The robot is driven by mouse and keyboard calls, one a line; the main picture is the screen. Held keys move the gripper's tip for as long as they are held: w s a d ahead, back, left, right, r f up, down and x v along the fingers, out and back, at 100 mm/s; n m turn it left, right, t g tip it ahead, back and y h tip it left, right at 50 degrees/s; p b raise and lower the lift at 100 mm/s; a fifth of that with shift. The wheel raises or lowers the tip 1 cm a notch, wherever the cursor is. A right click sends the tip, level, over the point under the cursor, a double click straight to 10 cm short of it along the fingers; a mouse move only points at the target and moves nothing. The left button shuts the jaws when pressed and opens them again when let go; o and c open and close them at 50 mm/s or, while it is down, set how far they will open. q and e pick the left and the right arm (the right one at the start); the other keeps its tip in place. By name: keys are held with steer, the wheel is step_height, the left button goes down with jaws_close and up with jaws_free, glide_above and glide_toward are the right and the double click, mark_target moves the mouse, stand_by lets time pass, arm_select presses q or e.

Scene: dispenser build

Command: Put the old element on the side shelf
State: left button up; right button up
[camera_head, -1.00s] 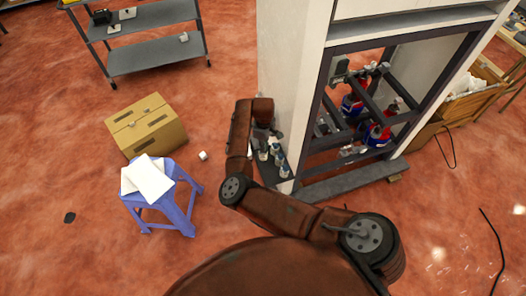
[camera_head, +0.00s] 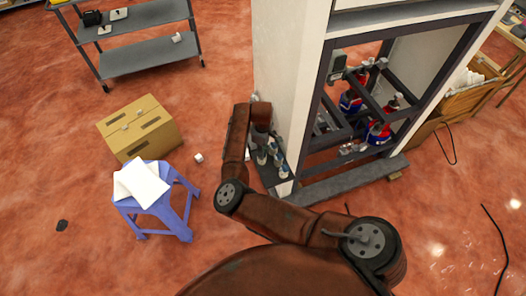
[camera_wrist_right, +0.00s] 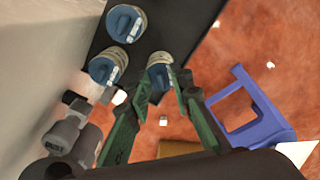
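My right gripper (camera_wrist_right: 163,92) has green fingers in the right wrist view. A blue-topped element (camera_wrist_right: 159,74) with a pale body lies between its fingertips. The fingers sit close on both sides of it, and I cannot tell whether they press on it. This element is over the dark side shelf (camera_wrist_right: 188,22), near its edge; its foot is hidden. Two similar elements, one at the top (camera_wrist_right: 125,22) and one lower left (camera_wrist_right: 107,69), stand on the shelf. In the head view my right gripper (camera_head: 261,138) is above the side shelf (camera_head: 278,185) beside the pale cabinet. My left gripper is not in view.
A grey fitting (camera_wrist_right: 76,128) is close left of my gripper by the cabinet wall (camera_wrist_right: 40,70). A blue stool (camera_head: 160,207) with papers, a cardboard box (camera_head: 140,127) and a grey rack (camera_head: 150,55) stand to the left. Red-and-blue items (camera_head: 378,131) are inside the cabinet frame.

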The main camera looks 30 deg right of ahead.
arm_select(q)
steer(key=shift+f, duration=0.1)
arm_select(e)
steer(key=shift+r, duration=0.1)
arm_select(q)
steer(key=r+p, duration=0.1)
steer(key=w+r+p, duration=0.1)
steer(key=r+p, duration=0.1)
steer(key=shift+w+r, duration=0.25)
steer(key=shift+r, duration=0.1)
arm_select(e)
step_height(320, 180, up, 12)
